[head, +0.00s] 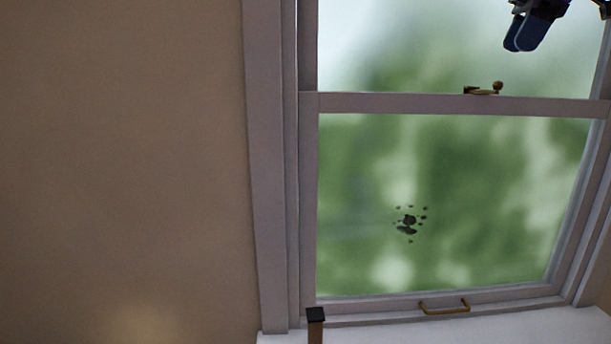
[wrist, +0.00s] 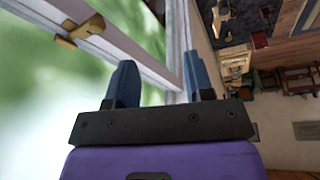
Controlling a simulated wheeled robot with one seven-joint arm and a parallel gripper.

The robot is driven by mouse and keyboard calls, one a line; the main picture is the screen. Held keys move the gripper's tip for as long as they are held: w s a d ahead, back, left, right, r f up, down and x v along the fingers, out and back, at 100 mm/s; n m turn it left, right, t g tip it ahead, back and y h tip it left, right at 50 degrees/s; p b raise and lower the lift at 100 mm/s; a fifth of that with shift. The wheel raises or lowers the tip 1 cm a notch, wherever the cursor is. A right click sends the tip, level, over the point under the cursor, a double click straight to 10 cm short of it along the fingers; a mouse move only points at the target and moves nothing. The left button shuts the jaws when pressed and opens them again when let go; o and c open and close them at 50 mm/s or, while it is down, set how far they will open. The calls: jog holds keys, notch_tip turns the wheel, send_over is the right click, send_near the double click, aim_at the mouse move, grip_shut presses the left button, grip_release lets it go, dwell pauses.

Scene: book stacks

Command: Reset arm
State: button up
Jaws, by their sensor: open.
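My gripper (head: 525,33) shows at the top right of the head view, in front of the upper window pane. In the wrist view my gripper (wrist: 162,85) has its two blue fingers spread apart with nothing between them. It is open and empty. The window frame (wrist: 182,50) stands beyond the fingers in the wrist view. The rest of my arm is mostly out of the head view.
A sash window (head: 450,104) has a brass latch (head: 483,89), a brass handle (head: 445,307) and a dark splotch (head: 407,222) on its lower pane. A dark-topped post (head: 316,320) stands at the sill. A plain wall (head: 120,170) fills the left. Furniture (wrist: 290,80) shows far right in the wrist view.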

jog(key=s+a+f+m+t+h, duration=0.1)
jog(key=s+f+m, duration=0.3)
jog(key=s+f, duration=0.4)
jog(key=s+a+f+m+t+h, duration=0.1)
jog(key=s+a+f+m, duration=0.3)
jog(key=s+f, duration=0.5)
jog(key=s+a+f+m+t+h, duration=0.1)
jog(key=s+a+f+m, duration=0.1)
jog(key=s+f+m, duration=0.4)
notch_tip(320, 180, down, 3)
jog(key=shift+s+a+f, duration=0.1)
jog(key=shift+s+a, duration=0.3)
jog(key=shift+s, duration=0.8)
